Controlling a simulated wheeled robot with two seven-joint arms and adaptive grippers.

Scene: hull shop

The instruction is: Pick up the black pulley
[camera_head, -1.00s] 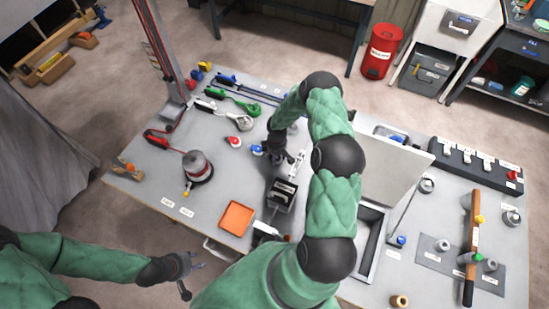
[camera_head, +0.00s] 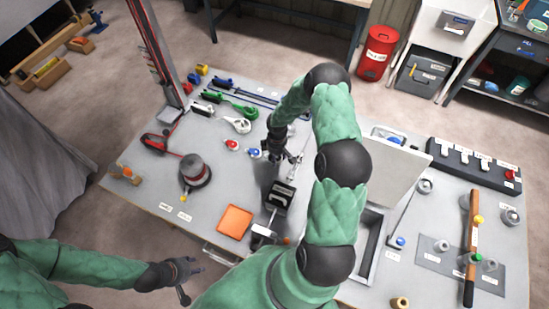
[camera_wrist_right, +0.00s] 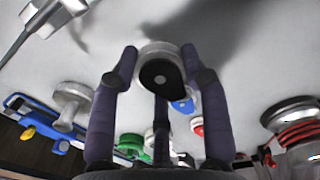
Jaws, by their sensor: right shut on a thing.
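The black pulley (camera_wrist_right: 160,72) has a dark face and a pale metal rim. In the right wrist view it sits between the fingers of my right gripper (camera_wrist_right: 160,75), which is shut on it. A shadow lies on the pale tabletop beyond, and the pulley looks clear of the surface. In the head view my right gripper (camera_head: 276,152) is over the middle of the table, and the pulley is hard to make out there. My left gripper (camera_head: 180,272) is empty, off the table's front left edge, with its fingers apart.
A blue pulley (camera_head: 254,153) and a red pulley (camera_head: 232,145) lie just left of my right gripper. Green (camera_head: 246,112) and white (camera_head: 240,126) ones lie behind. A black block device (camera_head: 279,195) and an orange tray (camera_head: 235,221) are in front. An upright pale panel (camera_head: 395,165) stands to the right.

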